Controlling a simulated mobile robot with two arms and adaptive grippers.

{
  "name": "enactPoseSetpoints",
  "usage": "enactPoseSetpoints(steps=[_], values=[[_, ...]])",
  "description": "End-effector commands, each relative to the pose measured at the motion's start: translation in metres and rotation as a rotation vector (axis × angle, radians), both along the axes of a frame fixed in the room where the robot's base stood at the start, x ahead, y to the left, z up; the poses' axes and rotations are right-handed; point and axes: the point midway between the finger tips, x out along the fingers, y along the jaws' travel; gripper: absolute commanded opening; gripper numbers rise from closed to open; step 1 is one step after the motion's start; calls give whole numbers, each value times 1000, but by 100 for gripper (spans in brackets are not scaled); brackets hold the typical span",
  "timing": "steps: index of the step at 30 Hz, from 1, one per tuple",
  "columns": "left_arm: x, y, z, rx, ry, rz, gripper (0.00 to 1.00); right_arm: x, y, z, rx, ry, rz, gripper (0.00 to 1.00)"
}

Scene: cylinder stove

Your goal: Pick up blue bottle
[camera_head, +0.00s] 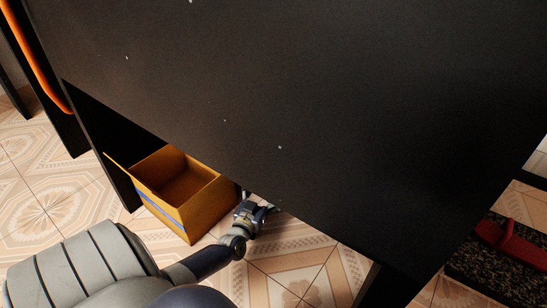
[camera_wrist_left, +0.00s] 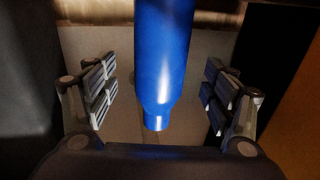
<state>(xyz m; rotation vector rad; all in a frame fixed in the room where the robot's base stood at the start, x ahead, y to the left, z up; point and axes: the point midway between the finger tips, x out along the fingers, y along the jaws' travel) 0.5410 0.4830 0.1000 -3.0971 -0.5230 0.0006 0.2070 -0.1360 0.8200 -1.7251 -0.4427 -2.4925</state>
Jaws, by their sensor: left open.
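The blue bottle (camera_wrist_left: 164,55) fills the upper middle of the left wrist view, its narrower end toward my palm. It lies between the two finger pads of my left gripper (camera_wrist_left: 160,93), with a visible gap on each side. The fingers are spread and not closed on it. In the head view my left gripper (camera_head: 257,212) reaches under the edge of a dark panel, just right of an open box. The bottle cannot be made out clearly there; the panel and gripper hide that spot. My right gripper is not in view.
The large dark panel (camera_head: 320,110) covers most of the head view above my left arm. The open yellow-brown box (camera_head: 190,212) stands on the tiled floor close left of the gripper. A red object (camera_head: 508,240) rests on a speckled dark surface at right. Tiles in front are clear.

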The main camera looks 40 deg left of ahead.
Motion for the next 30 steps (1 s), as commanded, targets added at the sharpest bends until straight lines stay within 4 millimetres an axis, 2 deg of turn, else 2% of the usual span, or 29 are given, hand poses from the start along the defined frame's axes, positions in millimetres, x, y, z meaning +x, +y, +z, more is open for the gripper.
enactPoseSetpoints(steps=[6, 10, 20, 23, 28, 29, 30], values=[[28, 10, -3, 0, -5, 1, 77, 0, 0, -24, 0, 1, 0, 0], [43, 16, -3, 0, -2, 2, 77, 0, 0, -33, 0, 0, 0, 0], [50, 18, 0, 0, 0, 1, 77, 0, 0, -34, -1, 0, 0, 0], [49, 18, 0, 0, 0, 1, 59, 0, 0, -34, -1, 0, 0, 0], [49, 17, 0, -1, 0, 1, 20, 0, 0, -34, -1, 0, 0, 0], [49, 17, 0, -1, 0, 1, 16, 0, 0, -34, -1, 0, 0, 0], [50, 18, 2, 0, -4, 1, 16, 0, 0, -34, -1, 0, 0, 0]])
